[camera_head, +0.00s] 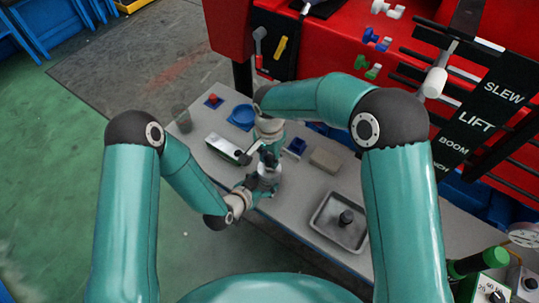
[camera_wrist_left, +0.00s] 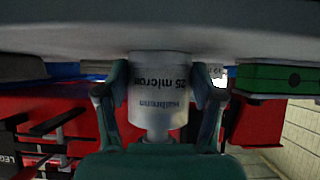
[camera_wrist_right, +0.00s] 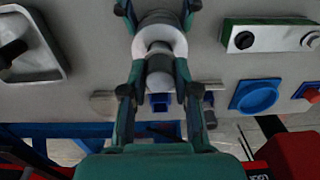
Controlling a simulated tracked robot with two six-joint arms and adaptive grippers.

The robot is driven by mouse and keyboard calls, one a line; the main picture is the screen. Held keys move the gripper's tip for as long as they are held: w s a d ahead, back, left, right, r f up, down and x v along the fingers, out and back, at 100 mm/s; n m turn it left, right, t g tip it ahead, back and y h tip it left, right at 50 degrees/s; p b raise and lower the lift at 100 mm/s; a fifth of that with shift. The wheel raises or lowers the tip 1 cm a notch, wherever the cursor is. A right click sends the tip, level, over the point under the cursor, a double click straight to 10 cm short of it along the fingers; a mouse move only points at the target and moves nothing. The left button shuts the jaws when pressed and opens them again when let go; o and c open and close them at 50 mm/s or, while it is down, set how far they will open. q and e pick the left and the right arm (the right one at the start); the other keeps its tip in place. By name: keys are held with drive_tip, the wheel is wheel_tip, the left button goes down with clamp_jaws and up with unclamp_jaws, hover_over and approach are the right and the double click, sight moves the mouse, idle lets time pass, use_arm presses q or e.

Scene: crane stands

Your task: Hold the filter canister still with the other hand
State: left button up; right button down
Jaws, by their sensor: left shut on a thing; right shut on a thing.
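The filter canister (camera_head: 267,173) stands on the grey bench in the head view. It is a pale grey cylinder, and its "25 micron" print shows inverted in the left wrist view (camera_wrist_left: 158,85). My left gripper (camera_head: 258,186) is shut on its body from the near side, one finger on each side. My right gripper (camera_wrist_right: 160,72) comes from above and is shut on the rounded, narrower part at the canister's top. A pale ring (camera_wrist_right: 172,42) shows around that part. The contact points are partly hidden in the head view.
A grey tray (camera_head: 322,234) holding a dark knobbed part (camera_head: 346,217) lies to the right. A green and white box (camera_head: 222,149) and a blue dish (camera_head: 241,117) lie to the left. The red crane panel (camera_head: 335,40) borders the bench.

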drive_tip(key=shift+f, duration=1.2)
drive_tip(key=c, duration=0.8)
unclamp_jaws()
drive_tip(key=shift+r, duration=0.1)
drive_tip(key=shift+r, duration=2.45)
wheel_tip(320, 180, up, 12)
drive_tip(key=shift+f, duration=0.1)
